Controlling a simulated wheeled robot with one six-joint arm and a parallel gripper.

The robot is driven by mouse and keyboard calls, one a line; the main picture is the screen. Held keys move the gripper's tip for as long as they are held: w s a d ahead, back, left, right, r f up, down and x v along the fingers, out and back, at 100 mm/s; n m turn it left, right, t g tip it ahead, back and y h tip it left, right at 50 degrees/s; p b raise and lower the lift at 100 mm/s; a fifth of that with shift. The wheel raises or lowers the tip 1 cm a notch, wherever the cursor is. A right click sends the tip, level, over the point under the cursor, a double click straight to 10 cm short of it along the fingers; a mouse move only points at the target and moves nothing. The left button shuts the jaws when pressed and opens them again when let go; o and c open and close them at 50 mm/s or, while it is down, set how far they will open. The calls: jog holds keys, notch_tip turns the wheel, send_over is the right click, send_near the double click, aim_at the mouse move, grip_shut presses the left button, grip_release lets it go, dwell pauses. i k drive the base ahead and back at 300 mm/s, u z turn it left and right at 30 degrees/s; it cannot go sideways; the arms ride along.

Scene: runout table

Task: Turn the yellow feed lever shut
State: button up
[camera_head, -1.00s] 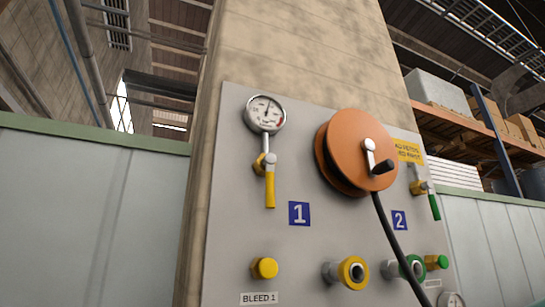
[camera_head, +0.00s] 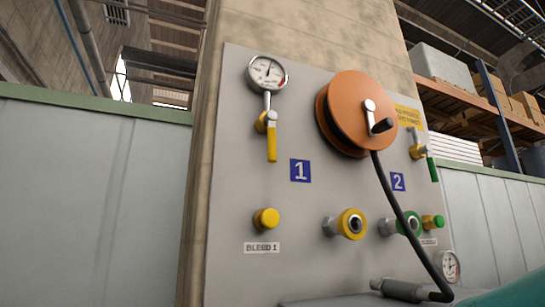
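The yellow feed lever (camera_head: 272,142) hangs straight down from its brass valve (camera_head: 265,121), below a round pressure gauge (camera_head: 267,73) on the grey panel (camera_head: 300,225). It is above and left of the blue "1" sign (camera_head: 300,171). A green lever (camera_head: 433,168) hangs down on the right of the panel, near the "2" sign (camera_head: 398,182). My gripper is not in view, so its state does not show.
An orange hose reel (camera_head: 362,110) sticks out right of the lever, its black hose (camera_head: 397,205) running down to a grey fitting (camera_head: 400,290). A yellow bleed knob (camera_head: 266,219), yellow coupling (camera_head: 351,224) and green coupling (camera_head: 409,223) project below. The panel's left edge is clear.

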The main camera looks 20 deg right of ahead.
aim_at(270, 118)
jog(key=z, duration=1.85)
jog(key=k, duration=1.1)
jog(key=u, duration=1.2)
jog(key=i, duration=0.5)
jog(key=u, duration=0.05)
